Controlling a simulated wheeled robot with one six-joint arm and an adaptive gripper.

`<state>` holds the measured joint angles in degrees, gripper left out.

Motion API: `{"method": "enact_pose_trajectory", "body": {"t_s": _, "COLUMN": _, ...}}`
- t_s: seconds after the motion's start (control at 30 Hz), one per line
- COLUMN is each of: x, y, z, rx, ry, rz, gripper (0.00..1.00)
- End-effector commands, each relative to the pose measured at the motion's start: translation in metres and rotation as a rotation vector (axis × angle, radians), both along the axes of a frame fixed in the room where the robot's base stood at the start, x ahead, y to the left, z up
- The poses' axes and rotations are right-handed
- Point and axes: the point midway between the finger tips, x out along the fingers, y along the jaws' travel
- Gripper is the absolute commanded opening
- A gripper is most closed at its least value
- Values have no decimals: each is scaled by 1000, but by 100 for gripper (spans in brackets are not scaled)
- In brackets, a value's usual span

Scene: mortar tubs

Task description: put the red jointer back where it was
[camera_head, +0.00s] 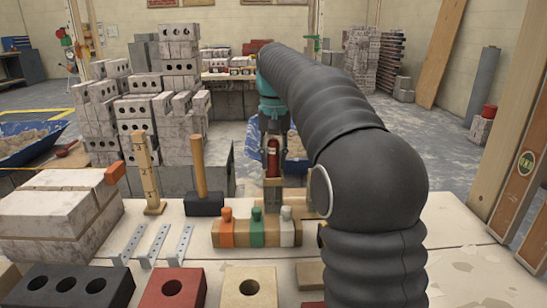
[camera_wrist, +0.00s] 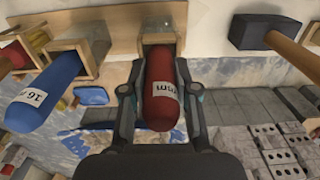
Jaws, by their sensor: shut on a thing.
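The red jointer (camera_wrist: 165,92), with a white label on its handle, is between the two fingers of my gripper (camera_wrist: 155,78) in the wrist view. My gripper is shut on it. Its far end meets the open wooden socket (camera_wrist: 158,32); I cannot tell how deep it sits. In the head view the red jointer (camera_head: 272,160) is upright in my gripper (camera_head: 272,172), right above a wooden socket (camera_head: 272,195). A blue-handled jointer (camera_wrist: 48,90) stands in the neighbouring socket in the wrist view.
A wooden rack with orange, green and white bottles (camera_head: 257,230) stands in front of the gripper. A black-headed hammer (camera_head: 205,203) and a wooden post (camera_head: 147,175) are to the left. Stacked bricks (camera_head: 180,60) rise behind. Several bricks lie at the table's front.

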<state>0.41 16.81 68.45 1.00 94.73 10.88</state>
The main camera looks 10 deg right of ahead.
Motion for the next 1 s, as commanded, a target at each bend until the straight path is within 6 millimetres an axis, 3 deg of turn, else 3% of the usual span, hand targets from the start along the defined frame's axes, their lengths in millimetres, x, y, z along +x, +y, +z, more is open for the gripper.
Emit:
{"method": "enact_pose_trajectory", "body": {"t_s": 0.07, "x": 0, "y": 0, "z": -1, "rx": 0, "ry": 0, "rz": 0, "gripper": 0}}
{"method": "enact_pose_trajectory", "body": {"t_s": 0.1, "x": 0, "y": 0, "z": 0, "rx": 0, "ry": 0, "rz": 0, "gripper": 39}}
{"method": "enact_pose_trajectory", "body": {"t_s": 0.2, "x": 0, "y": 0, "z": 0, "rx": 0, "ry": 0, "rz": 0, "gripper": 59}}
{"method": "enact_pose_trajectory", "body": {"t_s": 0.57, "x": 0, "y": 0, "z": 3, "rx": 0, "ry": -1, "rz": 0, "gripper": 59}}
{"method": "enact_pose_trajectory", "body": {"t_s": 1.0, "x": 1, "y": -1, "z": 58, "rx": 0, "ry": -1, "rz": 0, "gripper": 59}}
